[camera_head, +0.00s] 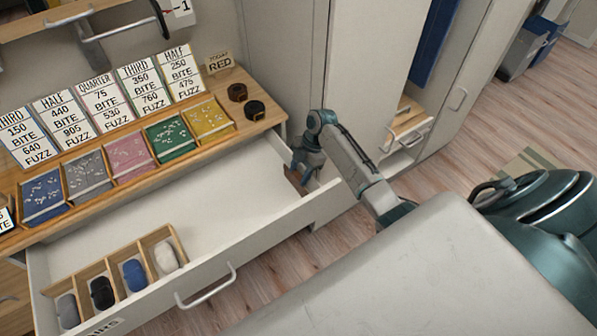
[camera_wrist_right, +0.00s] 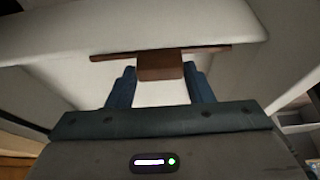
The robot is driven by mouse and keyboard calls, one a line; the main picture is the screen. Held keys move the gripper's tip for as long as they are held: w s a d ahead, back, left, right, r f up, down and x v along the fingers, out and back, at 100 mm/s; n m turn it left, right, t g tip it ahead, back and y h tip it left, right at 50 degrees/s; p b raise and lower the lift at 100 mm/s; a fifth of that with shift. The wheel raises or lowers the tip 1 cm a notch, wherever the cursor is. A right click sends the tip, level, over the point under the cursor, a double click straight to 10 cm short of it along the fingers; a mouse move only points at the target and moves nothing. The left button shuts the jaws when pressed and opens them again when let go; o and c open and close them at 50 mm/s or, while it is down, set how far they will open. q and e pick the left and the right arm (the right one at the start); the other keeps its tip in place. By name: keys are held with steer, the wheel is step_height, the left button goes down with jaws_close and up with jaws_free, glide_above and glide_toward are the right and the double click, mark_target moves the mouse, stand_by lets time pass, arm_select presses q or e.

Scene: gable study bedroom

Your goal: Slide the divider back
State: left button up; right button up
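The divider (camera_wrist_right: 160,67) is a thin brown wooden board with a block-shaped tab. In the right wrist view the board lies across the white drawer and its tab is just ahead of and between my fingertips. In the head view the divider (camera_head: 294,178) shows as a brown piece at the right end of the open white drawer (camera_head: 225,200), partly hidden by my gripper. My right gripper (camera_head: 303,168) reaches down into that end; it also shows in the right wrist view (camera_wrist_right: 160,80), fingers apart, with small gaps beside the tab. My left gripper is not in view.
A wooden box (camera_head: 120,277) with several compartments holding rolled items stands at the drawer's left end. The drawer's middle is bare. Above it, a wooden counter (camera_head: 235,80) carries colored trays, number cards and two dark rings. A cabinet (camera_head: 367,60) stands behind my right arm.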

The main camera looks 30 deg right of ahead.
steer(key=o, duration=0.4)
steer(key=shift+c, duration=0.2)
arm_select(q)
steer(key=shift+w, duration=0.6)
arm_select(e)
steer(key=shift+r, duration=0.1)
arm_select(q)
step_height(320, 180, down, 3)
steer(key=b, duration=0.2)
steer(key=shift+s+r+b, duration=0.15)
steer(key=shift+b, duration=0.25)
arm_select(e)
steer(key=v, duration=1)
steer(key=shift+r, duration=0.3)
steer(key=shift+d, duration=0.15)
